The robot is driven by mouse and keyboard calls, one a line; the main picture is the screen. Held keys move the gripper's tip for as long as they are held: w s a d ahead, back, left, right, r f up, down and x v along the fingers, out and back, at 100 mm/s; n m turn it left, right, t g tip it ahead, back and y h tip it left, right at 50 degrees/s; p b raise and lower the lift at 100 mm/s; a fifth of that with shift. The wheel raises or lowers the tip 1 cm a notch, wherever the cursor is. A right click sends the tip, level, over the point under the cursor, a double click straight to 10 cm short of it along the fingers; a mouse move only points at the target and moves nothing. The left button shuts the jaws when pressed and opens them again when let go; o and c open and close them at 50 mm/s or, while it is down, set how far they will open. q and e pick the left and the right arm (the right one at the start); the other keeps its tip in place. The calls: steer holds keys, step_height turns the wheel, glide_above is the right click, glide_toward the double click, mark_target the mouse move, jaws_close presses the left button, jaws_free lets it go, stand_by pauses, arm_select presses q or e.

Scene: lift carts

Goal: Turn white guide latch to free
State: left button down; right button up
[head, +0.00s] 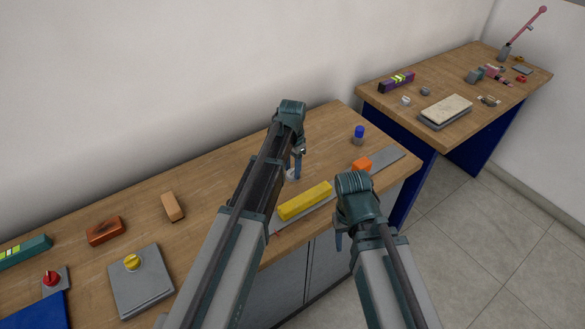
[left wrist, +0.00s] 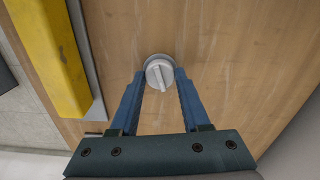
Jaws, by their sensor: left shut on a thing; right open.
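The white guide latch is a round white knob (left wrist: 160,74) with a raised bar across its face, on the wooden bench top. In the left wrist view it sits between my left gripper's blue fingertips (left wrist: 159,82), which are closed on its sides. In the head view my left gripper (head: 296,170) points down at the latch, which is mostly hidden there. A yellow block (head: 305,201) lies beside it on a grey metal strip. My right gripper (head: 341,241) is open and empty, off the front edge of the bench.
An orange block (head: 362,165) and a blue-capped cylinder (head: 359,133) stand to the right. A second bench (head: 455,135) stands beyond a gap.

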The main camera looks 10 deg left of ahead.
mark_target(293, 170)
arm_select(q)
steer(key=shift+m, duration=1.7)
steer(key=shift+c, duration=1.9)
jaws_free()
step_height(293, 170, up, 14)
steer(key=p, duration=1.3)
steer(key=shift+p, duration=0.4)
steer(key=shift+f, duration=0.1)
